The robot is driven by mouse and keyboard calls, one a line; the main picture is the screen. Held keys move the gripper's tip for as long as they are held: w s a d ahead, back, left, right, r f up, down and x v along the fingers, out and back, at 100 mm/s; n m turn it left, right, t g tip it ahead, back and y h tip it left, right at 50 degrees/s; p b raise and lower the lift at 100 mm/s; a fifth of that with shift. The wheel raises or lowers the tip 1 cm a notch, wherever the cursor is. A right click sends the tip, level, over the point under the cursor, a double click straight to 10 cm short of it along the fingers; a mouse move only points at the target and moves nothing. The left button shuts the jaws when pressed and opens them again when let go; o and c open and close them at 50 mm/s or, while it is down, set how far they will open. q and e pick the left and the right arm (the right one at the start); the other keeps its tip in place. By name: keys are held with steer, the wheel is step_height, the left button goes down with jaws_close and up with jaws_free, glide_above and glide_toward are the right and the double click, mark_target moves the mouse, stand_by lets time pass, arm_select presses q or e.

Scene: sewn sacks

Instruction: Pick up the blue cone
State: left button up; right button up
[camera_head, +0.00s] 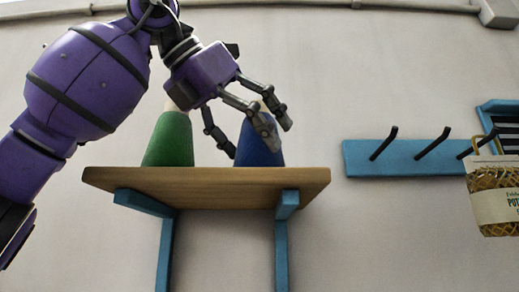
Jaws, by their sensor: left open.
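The blue cone (258,146) stands upright on the right half of a wooden shelf (205,180). My left gripper (250,141) reaches down to it from the upper left. Its dark fingers are open: one is at the cone's left side, and others pass in front of its upper part, hiding some of it. I cannot tell whether they touch the cone. A green cone (169,141) stands to the left on the same shelf, its top partly hidden by my arm. My right gripper is out of view.
Blue brackets (280,235) hold the shelf on a pale wall. To the right, a blue rack (362,158) has dark hooks, and a labelled sack (495,205) hangs at the far right. The shelf between the cones is bare.

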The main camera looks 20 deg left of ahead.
arm_select(q)
steer(key=shift+s, duration=0.1)
steer(key=c, duration=1.4)
steer(key=shift+o, duration=0.2)
steer(key=shift+r, duration=0.1)
